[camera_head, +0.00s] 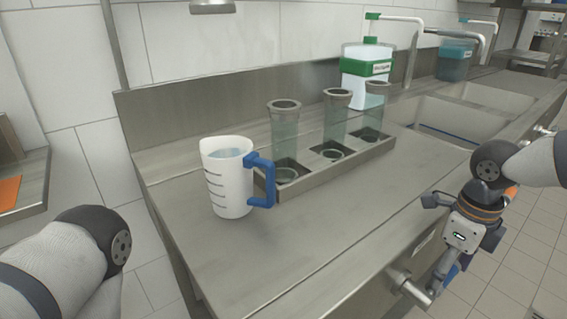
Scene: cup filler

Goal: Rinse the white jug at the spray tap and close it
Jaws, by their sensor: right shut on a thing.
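The white jug (228,185) stands upright on the steel counter, its blue handle (262,180) turned to the right. Bluish, clear content shows inside below its rim, and dark marks run down its side. My right gripper (446,274) points down at the counter's front edge, well right of the jug. It is shut on a lever at the metal front valve (408,285); the grip itself is mostly hidden behind the gripper body. My left arm shows at the lower left, but its gripper is out of view. I cannot tell surely which fixture is the spray tap.
A steel rack (327,168) with several clear tubes stands right of and behind the jug. A white container with a green band (365,72) is behind it. Sink basins (440,118) and a blue container (454,62) lie farther right. The counter in front of the jug is clear.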

